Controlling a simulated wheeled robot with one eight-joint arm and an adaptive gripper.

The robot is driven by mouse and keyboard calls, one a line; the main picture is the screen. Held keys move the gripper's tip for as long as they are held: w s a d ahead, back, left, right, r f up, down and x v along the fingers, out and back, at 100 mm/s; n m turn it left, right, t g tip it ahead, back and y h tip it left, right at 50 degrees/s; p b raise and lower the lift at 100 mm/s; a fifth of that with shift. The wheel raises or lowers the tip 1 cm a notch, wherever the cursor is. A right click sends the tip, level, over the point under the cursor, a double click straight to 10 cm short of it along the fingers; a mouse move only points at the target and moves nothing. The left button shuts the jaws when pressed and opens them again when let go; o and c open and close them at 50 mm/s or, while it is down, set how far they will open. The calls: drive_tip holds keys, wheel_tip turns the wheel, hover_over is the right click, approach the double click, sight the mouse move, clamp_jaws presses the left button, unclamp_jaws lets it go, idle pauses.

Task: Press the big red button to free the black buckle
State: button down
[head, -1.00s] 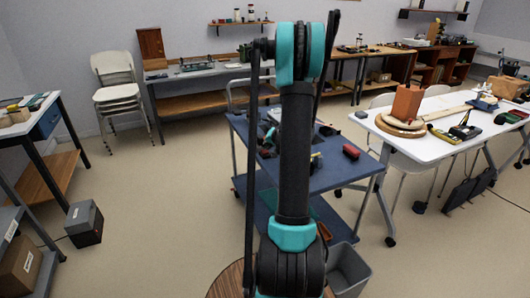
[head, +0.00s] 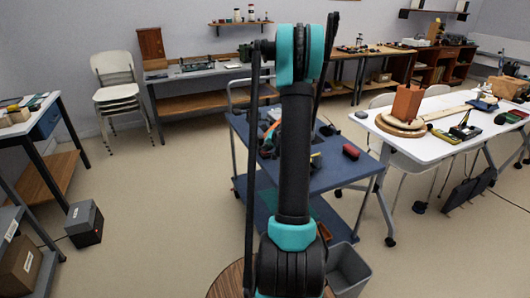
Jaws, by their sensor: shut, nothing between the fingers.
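My arm stands upright in the middle of the head view and covers part of the blue cart (head: 335,178). My gripper is not visible; the arm hides what is behind it. A small red and black object (head: 351,151) lies on the right of the cart top. I cannot tell whether it is the big red button. I cannot make out the black buckle. Dark items and an orange piece (head: 271,128) show on the cart just left of the arm, partly covered.
A white table (head: 440,140) with a wooden block (head: 405,103) and several tools stands at the right. A grey bin (head: 347,270) is on the floor by the cart. Stacked chairs (head: 118,90) stand at the back left. The floor at left centre is clear.

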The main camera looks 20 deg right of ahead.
drive_tip(key=shift+r, duration=0.1)
idle(0.5)
drive_tip(key=shift+r, duration=0.75)
drive_tip(key=shift+r, duration=0.1)
drive_tip(key=shift+r, duration=2.4)
drive_tip(key=s+a+r+n+g, duration=0.2)
drive_tip(key=s+a+n+g, duration=0.15)
drive_tip(key=s+a, duration=1.3)
drive_tip(key=s+a+f+n, duration=0.2)
drive_tip(key=s, duration=0.8)
drive_tip(key=s+a+f+n+g+h, duration=0.1)
drive_tip(key=s+a+f+n, duration=0.1)
drive_tip(key=s, duration=0.9)
drive_tip(key=shift+a+f, duration=0.3)
drive_tip(key=shift+f, duration=0.3)
